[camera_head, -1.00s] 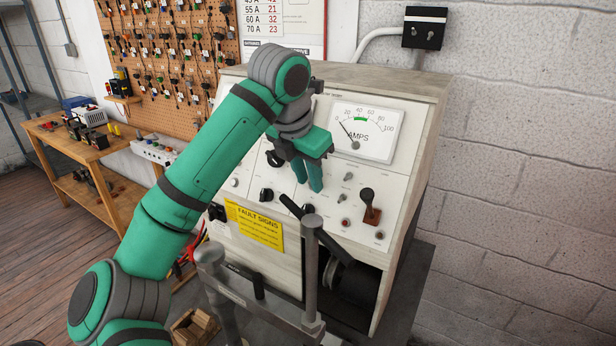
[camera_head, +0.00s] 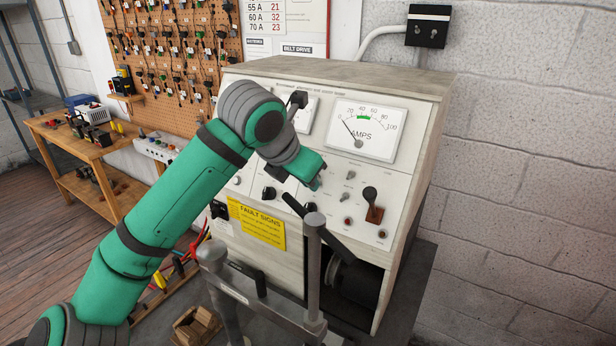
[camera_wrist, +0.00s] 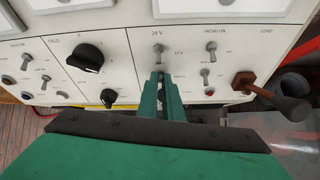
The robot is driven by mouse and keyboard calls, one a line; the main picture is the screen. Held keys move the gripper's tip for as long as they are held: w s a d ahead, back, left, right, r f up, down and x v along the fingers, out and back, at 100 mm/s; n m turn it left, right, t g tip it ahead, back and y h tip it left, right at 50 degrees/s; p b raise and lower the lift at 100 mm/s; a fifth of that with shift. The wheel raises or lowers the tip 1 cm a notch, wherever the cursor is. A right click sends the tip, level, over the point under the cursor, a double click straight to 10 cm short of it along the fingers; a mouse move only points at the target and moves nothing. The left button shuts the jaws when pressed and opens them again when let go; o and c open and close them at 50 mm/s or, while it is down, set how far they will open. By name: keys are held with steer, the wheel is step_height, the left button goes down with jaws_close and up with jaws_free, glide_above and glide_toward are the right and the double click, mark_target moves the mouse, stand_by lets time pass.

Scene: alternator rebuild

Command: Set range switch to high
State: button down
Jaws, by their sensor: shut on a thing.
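A small metal toggle (camera_wrist: 159,50), which I take as the range switch, stands on the white tester panel between 24 V and 12 V marks; no range label is legible. My gripper (camera_wrist: 161,78) points at the panel, its green fingers shut on the toggle's lever, as best I can see in the wrist view. The fingertips hide much of the lever, so its exact position is unclear. In the head view my gripper (camera_head: 316,184) is below the AMPS meter (camera_head: 361,132), and my wrist and fingers cover the toggle.
A black knob (camera_wrist: 85,57) is left of my fingers, with a smaller knob (camera_wrist: 109,97) below it. Another toggle (camera_wrist: 210,52) and a brown lever with a dark grip (camera_head: 371,204) are to the right. A grey post (camera_head: 313,265) and a black bar stand in front.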

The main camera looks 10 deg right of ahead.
steer(key=t+h, duration=0.1)
steer(key=f+t+h, duration=0.1)
steer(key=t+h, duration=0.1)
steer(key=shift+s+a+f, duration=0.2)
steer(key=shift+s+a, duration=0.2)
steer(key=shift+s+a+f+t+h, duration=0.1)
steer(key=shift+f+t+h, duration=0.35)
steer(key=shift+t+h, duration=0.5)
steer(key=shift+t, duration=0.25)
steer(key=shift+f, duration=0.1)
steer(key=c, duration=1.9)
jaws_free()
steer(key=shift+a, duration=0.1)
steer(key=v, duration=1)
steer(key=shift+s+a, duration=0.15)
steer(key=shift+a, duration=0.1)
